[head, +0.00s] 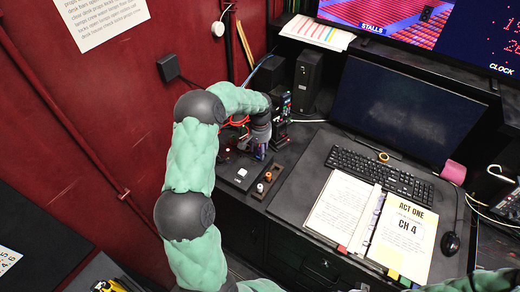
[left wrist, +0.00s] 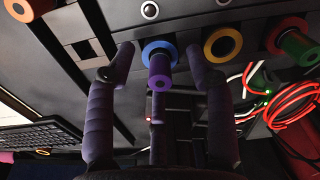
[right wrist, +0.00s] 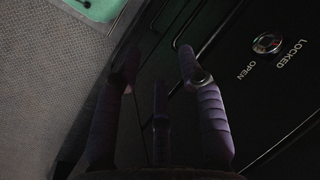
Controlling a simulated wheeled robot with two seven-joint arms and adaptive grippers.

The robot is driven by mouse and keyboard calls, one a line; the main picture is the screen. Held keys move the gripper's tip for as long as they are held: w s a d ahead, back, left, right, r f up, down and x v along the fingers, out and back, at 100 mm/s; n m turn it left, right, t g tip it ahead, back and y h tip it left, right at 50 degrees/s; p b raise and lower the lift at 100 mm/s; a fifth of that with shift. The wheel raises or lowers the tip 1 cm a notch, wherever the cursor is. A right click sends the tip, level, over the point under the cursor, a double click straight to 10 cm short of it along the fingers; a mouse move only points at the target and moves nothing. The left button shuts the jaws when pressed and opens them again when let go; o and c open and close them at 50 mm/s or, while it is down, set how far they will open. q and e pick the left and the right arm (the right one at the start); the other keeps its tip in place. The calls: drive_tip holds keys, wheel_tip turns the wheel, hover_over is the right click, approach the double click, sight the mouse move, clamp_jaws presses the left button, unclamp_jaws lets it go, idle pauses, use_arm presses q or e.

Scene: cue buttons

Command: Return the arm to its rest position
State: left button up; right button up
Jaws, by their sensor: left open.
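My left gripper (head: 258,150) is at the end of my mint-green left arm, over the back left of the desk by the cue buttons. In the left wrist view its fingers (left wrist: 160,58) are spread, with a purple button in a blue ring (left wrist: 160,68) showing between the tips. I cannot tell whether they touch it. My right gripper (right wrist: 158,60) is open and empty near a black panel with a lock marked LOCKED and OPEN (right wrist: 268,43).
A script binder (head: 345,210), a keyboard (head: 382,175), a mouse (head: 451,243) and a dark monitor (head: 407,112) fill the right of the desk. A black speaker (head: 306,78) stands behind the gripper. Red and white cables (left wrist: 290,105) run close to the left gripper. A red wall (head: 95,135) lies left.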

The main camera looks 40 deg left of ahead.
use_arm(q)
drive_tip(key=shift+r+p, duration=1.8)
drive_tip(key=shift+r, duration=1.5)
